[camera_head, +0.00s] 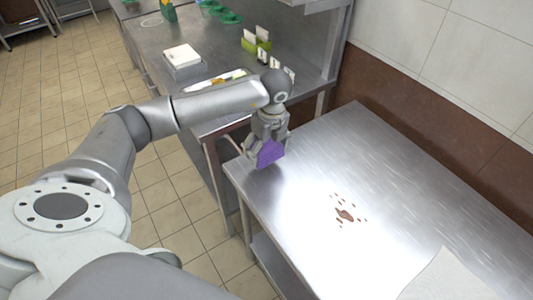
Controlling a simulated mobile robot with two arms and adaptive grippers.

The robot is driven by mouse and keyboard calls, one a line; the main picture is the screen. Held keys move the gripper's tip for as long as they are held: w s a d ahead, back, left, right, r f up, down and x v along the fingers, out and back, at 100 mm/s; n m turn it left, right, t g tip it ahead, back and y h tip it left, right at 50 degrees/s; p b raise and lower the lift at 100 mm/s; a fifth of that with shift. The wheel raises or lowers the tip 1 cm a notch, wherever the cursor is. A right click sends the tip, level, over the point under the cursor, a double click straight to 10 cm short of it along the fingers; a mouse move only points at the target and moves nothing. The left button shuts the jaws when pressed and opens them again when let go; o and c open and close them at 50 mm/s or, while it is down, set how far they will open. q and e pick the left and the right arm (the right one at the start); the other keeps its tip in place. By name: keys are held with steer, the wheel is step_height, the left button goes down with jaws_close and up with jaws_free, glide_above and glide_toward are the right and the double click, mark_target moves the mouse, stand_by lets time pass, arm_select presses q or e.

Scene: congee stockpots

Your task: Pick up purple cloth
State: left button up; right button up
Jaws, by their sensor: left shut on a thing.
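My left gripper (266,140) is at the far left corner of the near steel table (350,150). It is shut on the purple cloth (270,153), which shows below its fingers. I cannot tell whether the cloth touches the table top. My right gripper is not in view.
A brown spill (345,214) with several small drops lies on the near table. A white sheet (448,277) lies at its lower right. A back counter (205,50) holds a white stack (182,56), a green holder (256,44) and green dishes (229,17). A tiled wall borders the right.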

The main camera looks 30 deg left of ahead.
arm_select(q)
steer(key=s+r, duration=0.2)
steer(key=s+d+r+b, duration=0.1)
steer(key=r, duration=0.1)
steer(key=shift+s+d+r, duration=0.2)
steer(key=shift+s+r, duration=0.1)
steer(key=shift+s, duration=0.05)
steer(key=s+d+r+b, duration=0.1)
steer(key=s+d+r, duration=0.2)
steer(key=s, duration=0.5)
steer(key=shift+s+d+r, duration=0.2)
steer(key=shift+s+r, duration=0.15)
steer(key=shift+r, duration=0.35)
steer(key=o, duration=0.5)
steer(key=shift+c, duration=0.2)
steer(key=c, duration=0.3)
